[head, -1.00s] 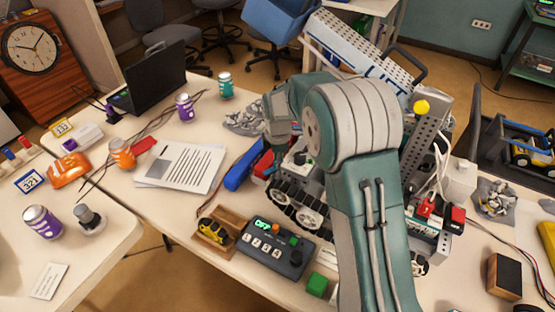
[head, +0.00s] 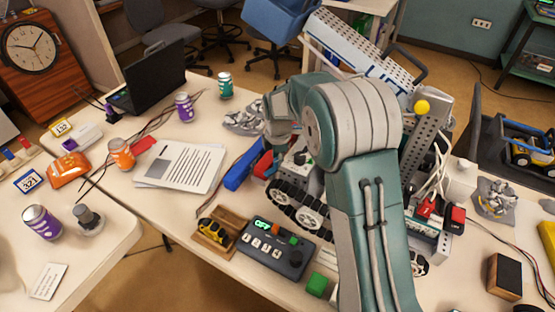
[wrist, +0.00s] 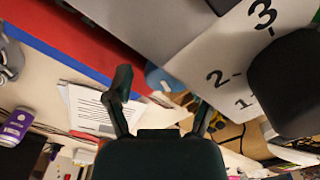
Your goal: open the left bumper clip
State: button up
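A tracked robot (head: 298,209) stands on the table, partly hidden behind my arm. A blue bumper bar (head: 241,170) with a red part (head: 264,164) beside it is at its left end. In the wrist view the red part (wrist: 100,45) and a blue strip (wrist: 62,58) cross the upper left. My gripper (wrist: 162,100) is open, its two dark fingers apart. A light-blue rounded piece (wrist: 163,80) shows beyond and between the fingers; contact cannot be told. I cannot clearly make out the left bumper clip. In the head view my wrist hides the fingertips near the bumper.
A control box (head: 276,246) and a wooden tray with a yellow toy (head: 215,232) are in front. Papers (head: 180,167) lie left of the bumper. A grey panel with numbers (wrist: 235,75) and a dark rounded shape (wrist: 288,80) crowd the wrist view's right.

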jog(key=shift+r, duration=0.1)
jog(key=m, duration=0.2)
jog(key=shift+r+m, duration=0.1)
jog(key=shift+m, duration=0.2)
jog(key=m, duration=0.3)
jog(key=shift+m, duration=0.3)
jog(key=m, duration=0.3)
jog(key=shift+m, duration=0.4)
jog(key=m, duration=0.3)
jog(key=shift+m, duration=0.3)
notch_tip(320, 180, up, 11)
jog(key=s+d+r+m+t, duration=0.1)
jog(key=s+d+r, duration=0.3)
jog(key=s, duration=0.5)
jog(key=s+d+r+m+t, duration=0.2)
jog(key=s+d+r+m, duration=0.1)
jog(key=s+r, duration=0.4)
jog(key=shift+s+d+r, duration=0.2)
jog(key=shift+s+d, duration=0.35)
jog(key=shift+s, duration=0.7)
